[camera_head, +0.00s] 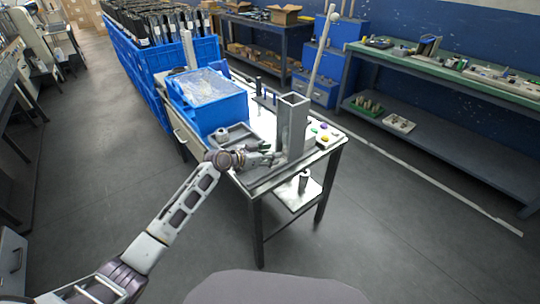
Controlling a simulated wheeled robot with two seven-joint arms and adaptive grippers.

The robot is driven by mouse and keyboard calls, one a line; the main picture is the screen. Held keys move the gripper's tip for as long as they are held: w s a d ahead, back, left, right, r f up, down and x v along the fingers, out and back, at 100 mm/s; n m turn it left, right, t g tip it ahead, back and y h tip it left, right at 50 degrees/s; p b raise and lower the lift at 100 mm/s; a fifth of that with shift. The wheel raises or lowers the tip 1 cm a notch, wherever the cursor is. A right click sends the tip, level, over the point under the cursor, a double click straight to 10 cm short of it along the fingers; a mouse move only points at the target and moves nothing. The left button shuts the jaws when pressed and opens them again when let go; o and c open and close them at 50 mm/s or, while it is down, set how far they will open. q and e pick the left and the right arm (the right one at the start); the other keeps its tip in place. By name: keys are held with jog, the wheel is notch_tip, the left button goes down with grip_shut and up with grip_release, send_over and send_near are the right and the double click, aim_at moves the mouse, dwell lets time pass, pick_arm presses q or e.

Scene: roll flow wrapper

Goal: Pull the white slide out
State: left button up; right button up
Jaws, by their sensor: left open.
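My left gripper (270,153) is open over the near part of the small work table. Its fingers point right, towards the lower part of an upright grey metal channel (291,126). The channel stands near the table's front right. The white slide cannot be clearly made out; the area at the channel's foot is partly hidden by the gripper and the channel. I cannot tell whether the fingers touch anything. My right gripper is not in view.
A panel with coloured buttons (324,134) sits right of the channel. A blue crate (212,112) stands behind the gripper on the table. A tall thin pole (321,48) rises at the back. A low shelf (299,191) hangs beneath. The floor in front is clear.

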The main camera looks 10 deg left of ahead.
pick_arm(q)
jog(key=shift+w+d, duration=0.1)
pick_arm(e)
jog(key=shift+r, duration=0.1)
pick_arm(q)
grip_shut()
dwell(0.3)
